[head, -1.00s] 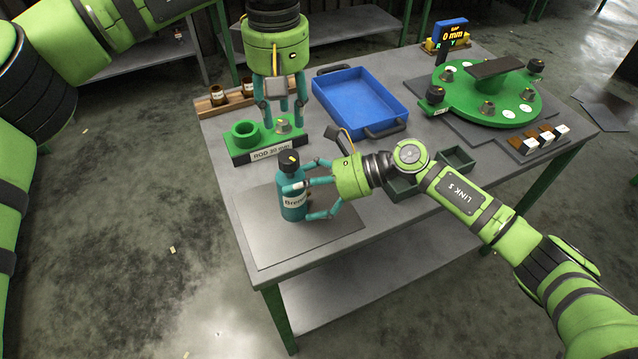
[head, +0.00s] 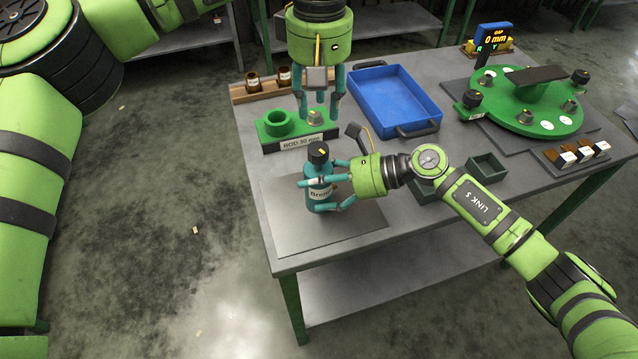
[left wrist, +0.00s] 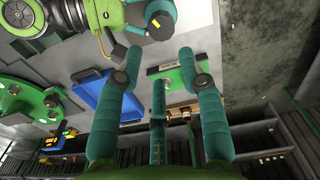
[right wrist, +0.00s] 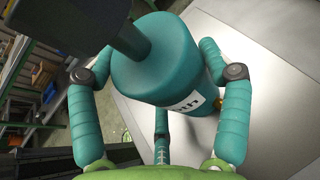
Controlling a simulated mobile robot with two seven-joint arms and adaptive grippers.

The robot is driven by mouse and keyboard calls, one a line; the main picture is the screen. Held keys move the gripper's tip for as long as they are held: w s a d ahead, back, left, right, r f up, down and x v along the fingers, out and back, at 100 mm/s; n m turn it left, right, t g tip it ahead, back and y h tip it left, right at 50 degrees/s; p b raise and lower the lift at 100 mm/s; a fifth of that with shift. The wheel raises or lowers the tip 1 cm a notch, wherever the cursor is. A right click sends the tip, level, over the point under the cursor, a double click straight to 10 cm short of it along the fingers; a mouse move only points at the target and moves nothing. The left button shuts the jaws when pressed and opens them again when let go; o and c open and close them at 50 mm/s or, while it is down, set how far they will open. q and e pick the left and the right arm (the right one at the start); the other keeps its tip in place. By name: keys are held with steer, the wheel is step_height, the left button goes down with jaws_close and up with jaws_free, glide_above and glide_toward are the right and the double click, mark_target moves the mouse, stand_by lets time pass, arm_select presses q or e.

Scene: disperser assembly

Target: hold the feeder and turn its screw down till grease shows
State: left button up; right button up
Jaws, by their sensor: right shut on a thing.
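The feeder looks like a teal bottle (head: 318,190) with a white label and a dark screw cap (head: 319,152) bearing a yellow mark. It stands upright over the grey mat on the near left of the table. My right gripper (head: 324,194) is shut around its body from the right; the right wrist view shows the bottle (right wrist: 165,65) between the fingers. My left gripper (head: 318,110) is open and empty, pointing down above the green rod block, behind the bottle. In the left wrist view the cap (left wrist: 158,28) is at the top, beyond the spread fingers. No grease is visible.
The green block (head: 278,125) labelled "ROD 30 mm" lies under my left gripper. A blue tray (head: 395,72), a green round fixture (head: 535,115), dark green bins (head: 487,168) and a rack with brown jars (head: 253,82) surround it. The mat's front (head: 320,235) is clear.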

mark_target(318, 148)
stand_by(0.4)
arm_select(q)
steer(key=o, duration=0.4)
steer(key=shift+o, duration=0.2)
step_height(318, 148, down, 10)
steer(key=n, duration=3.1)
steer(key=shift+a+n, duration=0.1)
steer(key=shift+n, duration=0.2)
